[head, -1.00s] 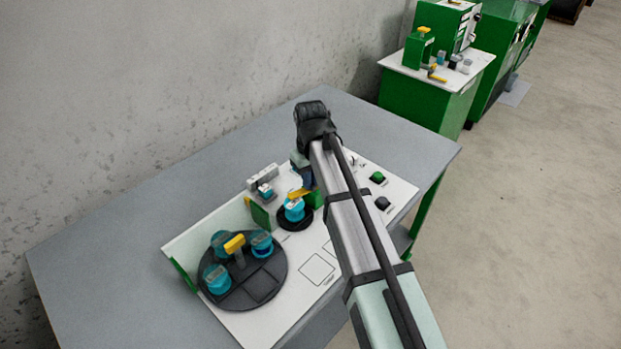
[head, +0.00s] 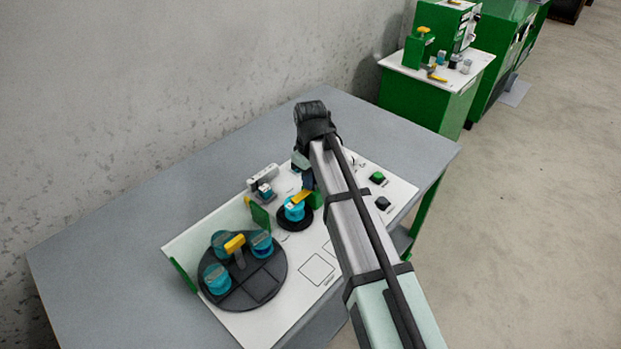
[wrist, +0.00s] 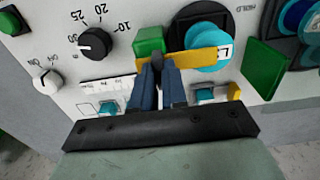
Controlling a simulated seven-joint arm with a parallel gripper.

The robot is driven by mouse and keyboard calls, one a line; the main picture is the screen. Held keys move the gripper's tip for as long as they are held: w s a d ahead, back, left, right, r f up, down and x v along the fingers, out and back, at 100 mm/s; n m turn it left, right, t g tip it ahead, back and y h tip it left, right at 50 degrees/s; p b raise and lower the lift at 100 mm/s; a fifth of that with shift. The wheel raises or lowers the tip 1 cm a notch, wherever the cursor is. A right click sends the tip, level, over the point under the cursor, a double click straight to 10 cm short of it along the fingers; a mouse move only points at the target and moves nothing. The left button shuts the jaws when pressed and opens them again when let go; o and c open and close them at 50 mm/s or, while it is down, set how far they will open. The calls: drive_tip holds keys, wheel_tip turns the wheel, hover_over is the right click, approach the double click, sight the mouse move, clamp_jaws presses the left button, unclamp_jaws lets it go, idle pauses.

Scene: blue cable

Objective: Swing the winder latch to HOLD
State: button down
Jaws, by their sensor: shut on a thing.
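The yellow winder latch (wrist: 190,62) is a flat bar running from a green block (wrist: 148,40) across the front of a teal spool (wrist: 203,32) in the wrist view. In the head view, the latch (head: 301,196) lies over the teal spool (head: 294,211) on its black disc. My gripper (wrist: 160,72) is shut on the latch near its green-block end, with a small dark piece between the fingertips. In the head view my gripper (head: 306,180) is mostly hidden by my arm. Part of a HOLD label (wrist: 248,12) shows right of the spool.
A black dial (wrist: 96,42) and a smaller knob (wrist: 45,80) sit left of the latch. A green plate (wrist: 265,68) stands to its right. A black turntable (head: 262,285) carries several teal spools. Green and black buttons (head: 377,177) are right of my arm.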

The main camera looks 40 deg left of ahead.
drive_tip(key=c, duration=1.2)
unclamp_jaws()
drive_tip(key=shift+o, duration=0.2)
drive_tip(key=shift+r, duration=0.1)
wheel_tip(320, 180, up, 14)
drive_tip(key=shift+f, duration=0.2)
